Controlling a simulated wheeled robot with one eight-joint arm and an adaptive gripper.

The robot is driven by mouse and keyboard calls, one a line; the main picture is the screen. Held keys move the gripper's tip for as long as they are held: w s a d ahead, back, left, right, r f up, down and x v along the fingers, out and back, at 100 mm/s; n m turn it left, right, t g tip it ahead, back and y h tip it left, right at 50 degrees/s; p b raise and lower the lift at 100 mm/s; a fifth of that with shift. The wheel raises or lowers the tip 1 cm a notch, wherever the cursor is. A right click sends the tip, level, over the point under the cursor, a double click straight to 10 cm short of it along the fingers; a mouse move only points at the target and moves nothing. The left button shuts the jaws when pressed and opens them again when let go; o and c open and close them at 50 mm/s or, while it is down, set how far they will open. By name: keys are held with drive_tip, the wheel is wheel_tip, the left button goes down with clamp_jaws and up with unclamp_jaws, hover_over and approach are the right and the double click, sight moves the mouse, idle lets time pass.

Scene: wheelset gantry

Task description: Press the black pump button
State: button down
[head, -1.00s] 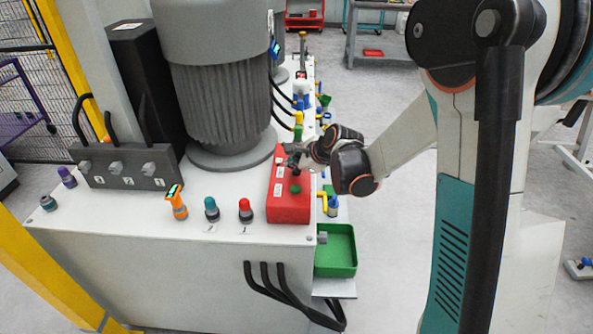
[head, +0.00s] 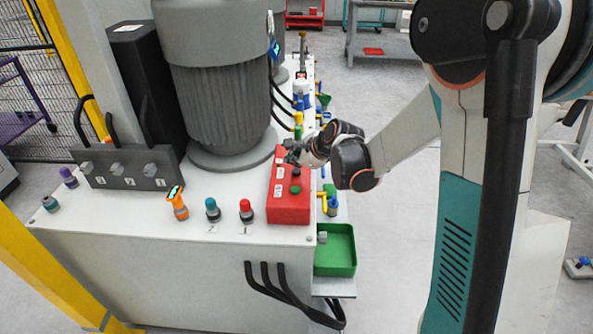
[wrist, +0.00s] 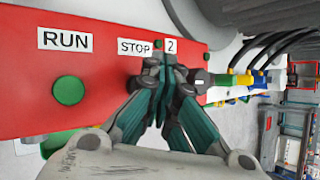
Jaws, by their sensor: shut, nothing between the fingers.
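The red control box (head: 289,207) lies at the right edge of the white bench top. It also shows in the wrist view (wrist: 100,20), with RUN and STOP labels and a plate marked 2. A green button (wrist: 69,90) sits below the RUN label; it shows in the head view too (head: 295,189). A small dark knob (head: 296,171), which looks like the black button, sits just behind the green one. My gripper (head: 291,154) is shut and empty over the box. In the wrist view its fingertips (wrist: 166,62) are beside the STOP label and largely hide the black button; contact cannot be told.
A large grey motor (head: 222,100) stands left of the box. Red (head: 246,210), teal (head: 212,210) and orange (head: 177,203) devices stand along the front of the bench. A green tray (head: 336,262) hangs at the right. Valves and colored fittings line the bench's right edge behind.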

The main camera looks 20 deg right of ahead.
sight(295, 172)
drive_tip(key=shift+r+p, duration=1.6)
drive_tip(key=shift+r, duration=0.85)
drive_tip(key=shift+s+r, duration=0.1)
drive_tip(key=shift+r, duration=0.05)
drive_tip(key=s+r+n+h, duration=0.1)
drive_tip(key=s+r+n, duration=0.4)
drive_tip(key=s, duration=0.3)
drive_tip(key=s+r+n+h, duration=0.1)
drive_tip(key=s+r+n, duration=0.45)
drive_tip(key=s, duration=0.25)
drive_tip(key=s+n+g+h, duration=0.1)
drive_tip(key=s+n, duration=1)
drive_tip(key=s, duration=0.6)
drive_tip(key=shift+d+f+n+h, duration=0.35)
drive_tip(key=shift+d+h, duration=0.05)
